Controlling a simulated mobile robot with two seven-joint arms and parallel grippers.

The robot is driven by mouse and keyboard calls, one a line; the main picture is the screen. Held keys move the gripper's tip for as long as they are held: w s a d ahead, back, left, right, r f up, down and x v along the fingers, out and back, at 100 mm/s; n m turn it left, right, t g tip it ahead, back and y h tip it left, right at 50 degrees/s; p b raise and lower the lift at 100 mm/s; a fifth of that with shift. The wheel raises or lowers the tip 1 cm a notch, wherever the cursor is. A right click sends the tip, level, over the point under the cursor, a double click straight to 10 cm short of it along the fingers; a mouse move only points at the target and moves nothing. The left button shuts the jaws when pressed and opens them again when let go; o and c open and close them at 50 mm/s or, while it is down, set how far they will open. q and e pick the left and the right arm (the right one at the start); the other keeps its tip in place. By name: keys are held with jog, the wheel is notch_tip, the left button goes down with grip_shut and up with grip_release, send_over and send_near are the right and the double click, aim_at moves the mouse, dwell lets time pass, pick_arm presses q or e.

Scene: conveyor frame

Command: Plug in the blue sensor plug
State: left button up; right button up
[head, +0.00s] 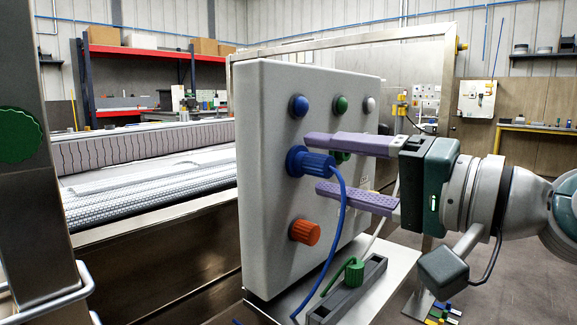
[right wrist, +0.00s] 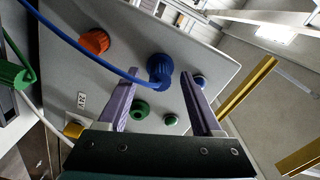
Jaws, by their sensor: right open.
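The blue sensor plug (head: 320,165), with its blue cable, sits at the blue socket (head: 295,161) on the front of the grey panel box (head: 265,205). I cannot tell whether it is fully seated. My right gripper (head: 313,164) is open, with one purple finger above the plug and the other below it. The blue plug also shows in the right wrist view (right wrist: 160,69), between and slightly beyond the fingertips. No contact with the fingers is visible. My left gripper is not in view.
A green plug (head: 354,270) stands in a dark holder (head: 366,290) on the shelf below. A green socket (right wrist: 140,109) is beside one finger. Blue (head: 299,105), green (head: 341,103) and white (head: 370,104) lamps line the top.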

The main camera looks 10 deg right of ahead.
jog(key=b+v, duration=0.5)
jog(key=v, duration=0.5)
jog(key=shift+b, duration=0.3)
